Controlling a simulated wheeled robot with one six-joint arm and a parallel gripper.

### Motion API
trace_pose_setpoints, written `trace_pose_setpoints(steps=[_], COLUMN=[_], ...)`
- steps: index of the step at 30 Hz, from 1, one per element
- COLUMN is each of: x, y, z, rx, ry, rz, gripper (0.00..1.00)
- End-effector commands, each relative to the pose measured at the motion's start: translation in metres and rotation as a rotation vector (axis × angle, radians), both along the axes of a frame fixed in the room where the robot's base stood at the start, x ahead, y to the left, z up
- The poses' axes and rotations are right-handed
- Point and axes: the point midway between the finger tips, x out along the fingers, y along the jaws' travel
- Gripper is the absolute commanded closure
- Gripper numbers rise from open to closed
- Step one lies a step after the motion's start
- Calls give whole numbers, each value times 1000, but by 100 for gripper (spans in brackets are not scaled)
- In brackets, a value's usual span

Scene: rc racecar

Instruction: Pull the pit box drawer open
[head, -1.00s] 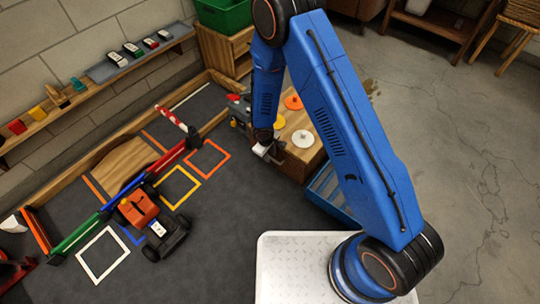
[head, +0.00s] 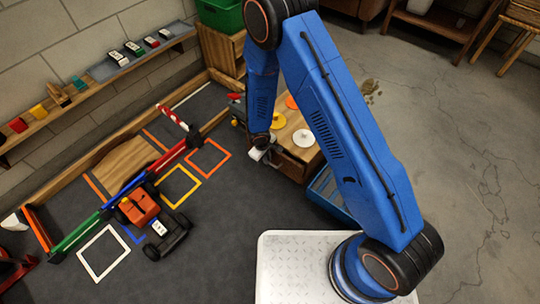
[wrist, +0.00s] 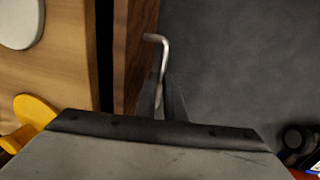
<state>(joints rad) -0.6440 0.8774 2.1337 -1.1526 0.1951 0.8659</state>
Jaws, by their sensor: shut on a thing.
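The wooden pit box (head: 299,161) stands right of centre in the head view, partly hidden behind my arm. In the wrist view its pale top (wrist: 75,75) is at the left. The dark brown drawer front (wrist: 134,50) stands apart from the box top by a narrow dark gap, so the drawer is slightly out. My gripper (wrist: 164,95) is shut on the bent metal drawer handle (wrist: 156,38), whose end sticks out past the fingertips. In the head view my gripper (head: 257,154) is at the left side of the box; the handle is too small to tell there.
Coloured discs, including a white one (head: 303,138), lie on the box. A blue crate (head: 327,194) stands before it. An orange racecar (head: 140,208), coloured barriers and floor squares are at left. Dark mat (head: 225,205) left of my gripper is clear.

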Motion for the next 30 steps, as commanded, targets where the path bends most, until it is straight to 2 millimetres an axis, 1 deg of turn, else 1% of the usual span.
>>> trace_pose_setpoints(steps=[1,9,15,18,24,30], x=[-9,-62,-98,-113,-132,-140], y=[8,49,77,89,104,110], z=[0,0,0,0,0,0], rx=[0,0,1,1,0,1], ry=[0,0,-1,-1,0,0], rz=[6,7,4,5,2,1], gripper=[100,100,100,100,100,100])
